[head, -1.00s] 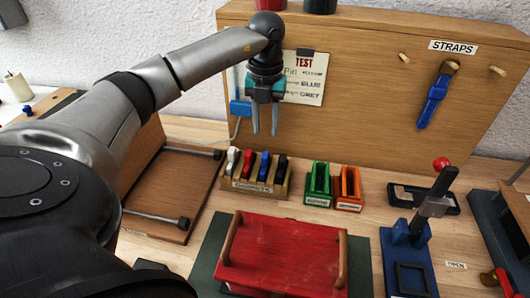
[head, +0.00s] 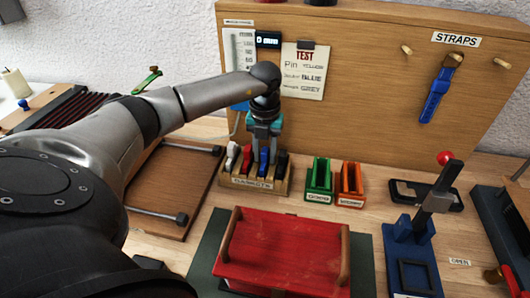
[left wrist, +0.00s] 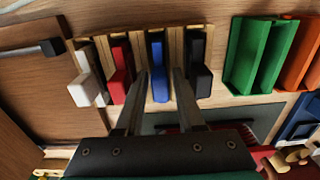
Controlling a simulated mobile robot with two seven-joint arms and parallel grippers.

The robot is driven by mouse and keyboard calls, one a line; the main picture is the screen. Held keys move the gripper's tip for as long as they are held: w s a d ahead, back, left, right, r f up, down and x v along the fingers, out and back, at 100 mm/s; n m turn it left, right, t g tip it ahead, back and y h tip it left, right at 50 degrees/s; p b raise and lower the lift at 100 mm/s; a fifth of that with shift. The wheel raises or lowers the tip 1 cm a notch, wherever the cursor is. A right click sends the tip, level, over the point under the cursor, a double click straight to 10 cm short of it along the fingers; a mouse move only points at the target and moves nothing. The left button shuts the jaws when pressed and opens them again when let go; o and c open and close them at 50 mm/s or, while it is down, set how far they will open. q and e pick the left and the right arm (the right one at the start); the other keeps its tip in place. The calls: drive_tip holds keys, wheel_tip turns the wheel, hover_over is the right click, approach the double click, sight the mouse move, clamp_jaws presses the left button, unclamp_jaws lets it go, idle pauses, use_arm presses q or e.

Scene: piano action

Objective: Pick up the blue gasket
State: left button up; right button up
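The blue gasket (head: 264,161) stands upright in a slot of the wooden gasket rack (head: 253,184), between a red gasket (head: 247,157) and a black gasket (head: 281,162). A white gasket (head: 231,155) is at the rack's left end. In the left wrist view the blue gasket (left wrist: 158,68) shows between my fingers. My left gripper (head: 264,145) points down over the rack. It is open, with one finger on each side of the blue gasket (left wrist: 158,85) and visible gaps. The fingers partly hide the gasket in the head view. My right gripper is not in view.
Green (head: 319,180) and orange (head: 350,184) holders stand right of the rack. A red lidded box (head: 284,250) lies in front. A blue lever press (head: 410,250) is at the right. A wooden panel (head: 370,85) with a TEST card (head: 303,72) rises behind.

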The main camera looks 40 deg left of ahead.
use_arm(q)
clamp_jaws()
drive_tip(key=shift+r, duration=0.2)
idle(0.4)
